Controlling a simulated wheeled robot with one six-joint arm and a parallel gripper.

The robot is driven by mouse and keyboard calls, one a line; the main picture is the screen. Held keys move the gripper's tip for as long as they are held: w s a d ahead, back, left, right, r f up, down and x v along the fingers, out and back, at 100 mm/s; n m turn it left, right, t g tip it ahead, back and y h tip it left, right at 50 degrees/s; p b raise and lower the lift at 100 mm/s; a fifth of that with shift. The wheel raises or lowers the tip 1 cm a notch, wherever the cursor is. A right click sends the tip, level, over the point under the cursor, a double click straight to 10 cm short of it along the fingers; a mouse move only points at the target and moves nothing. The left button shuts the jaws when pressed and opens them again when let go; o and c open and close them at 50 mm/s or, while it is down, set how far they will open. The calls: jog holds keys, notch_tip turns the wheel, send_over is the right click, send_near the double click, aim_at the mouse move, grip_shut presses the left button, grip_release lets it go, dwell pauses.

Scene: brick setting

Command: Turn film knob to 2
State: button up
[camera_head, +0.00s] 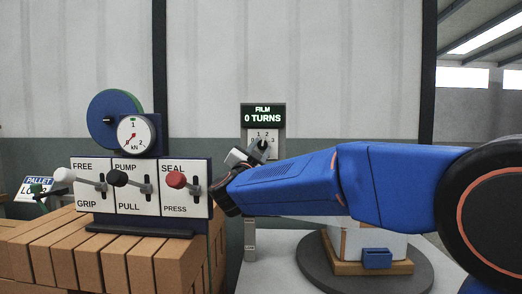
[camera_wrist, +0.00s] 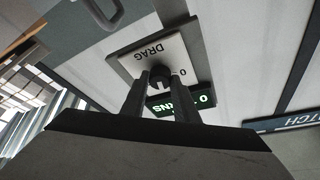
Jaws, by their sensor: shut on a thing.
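The film knob (camera_head: 263,146) is a small dark knob on a pale dial plate marked with numbers, below a display (camera_head: 263,116) reading "FILM 0 TURNS". In the wrist view the knob (camera_wrist: 160,83) sits between my two fingers, in front of a plate lettered "DRAG" with a 0 beside it. My gripper (camera_wrist: 161,76) is shut on the knob. In the head view my gripper (camera_head: 247,157) reaches the dial from the lower left and covers part of its face. Which number the knob points to cannot be made out.
Left of the dial stands a lever panel (camera_head: 137,208) with white, black and red knobs, on a stack of bricks (camera_head: 110,262). A round gauge (camera_head: 136,134) sits above it. A wrapped block on a round grey turntable (camera_head: 318,268) stands below my arm.

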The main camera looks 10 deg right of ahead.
jog(key=shift+m+g+h, duration=0.3)
jog(key=shift+m+g, duration=0.2)
jog(key=shift+m, duration=0.8)
jog(key=o, duration=1.1)
jog(key=shift+c, duration=0.2)
